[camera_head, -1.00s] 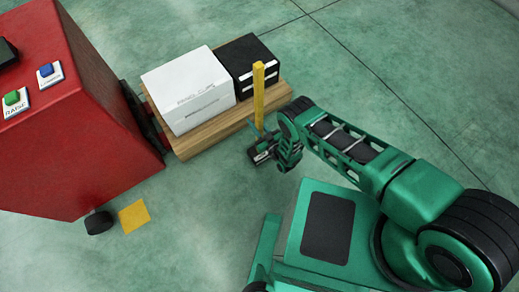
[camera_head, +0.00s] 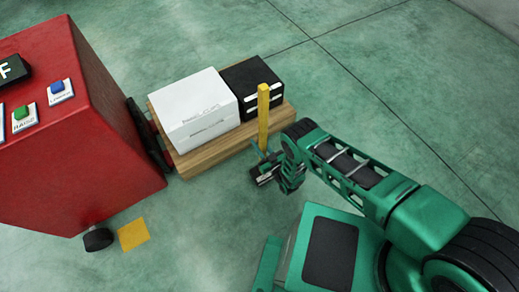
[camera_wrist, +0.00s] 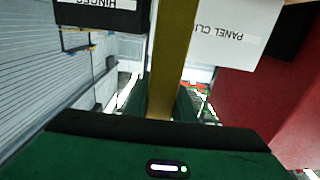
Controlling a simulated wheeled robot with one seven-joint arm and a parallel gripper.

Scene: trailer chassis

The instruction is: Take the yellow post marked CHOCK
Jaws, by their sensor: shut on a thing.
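The yellow post (camera_head: 263,116) stands upright at the front edge of the wooden board, in front of the black box. Its marking is not readable here. My gripper (camera_head: 264,156) is at the lower part of the post and shut on it. In the wrist view the yellow post (camera_wrist: 173,45) runs down the middle between the green fingers of my gripper (camera_wrist: 160,103). The post's lower end is hidden behind the gripper.
A white panel-clips box (camera_head: 198,108) and a black box (camera_head: 252,86) sit on the wooden board (camera_head: 205,160). A red cabinet (camera_head: 85,130) with buttons stands at left. A yellow square (camera_head: 133,234) lies on the floor near a black wheel (camera_head: 98,239). The floor at right is open.

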